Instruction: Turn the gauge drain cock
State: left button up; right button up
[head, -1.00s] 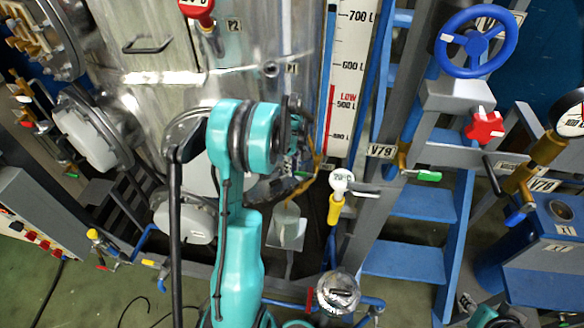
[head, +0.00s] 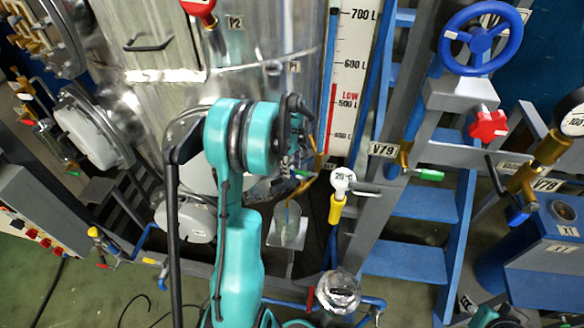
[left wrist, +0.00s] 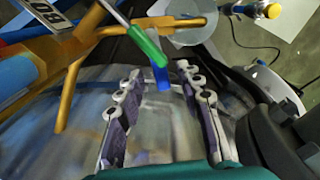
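The drain cock with a green-sleeved handle (left wrist: 145,45) and a blue part below it (left wrist: 161,78) shows in the left wrist view, on brass pipework (left wrist: 165,22). A small green piece (head: 301,174) also shows by the gauge's foot in the head view. My left gripper (left wrist: 155,75) is open, with its two padded fingers apart and the handle's lower end near the gap between their tips. I see no clear contact. In the head view my left gripper (head: 296,160) is mostly hidden behind my wrist. Part of my right gripper (head: 484,316) seems to show at the bottom edge, its fingers unclear.
The level gauge board (head: 352,75) stands right of the steel tank (head: 265,35). A thermometer with a yellow stem (head: 337,205) and a second green-handled valve (head: 428,175) are to the right. Blue steps (head: 410,262) stand beyond.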

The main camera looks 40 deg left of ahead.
aim_at(292, 172)
pick_arm(q)
notch_tip(292, 172, up, 7)
jog(key=shift+f, duration=0.1)
jog(key=shift+s, duration=0.1)
dwell(0.4)
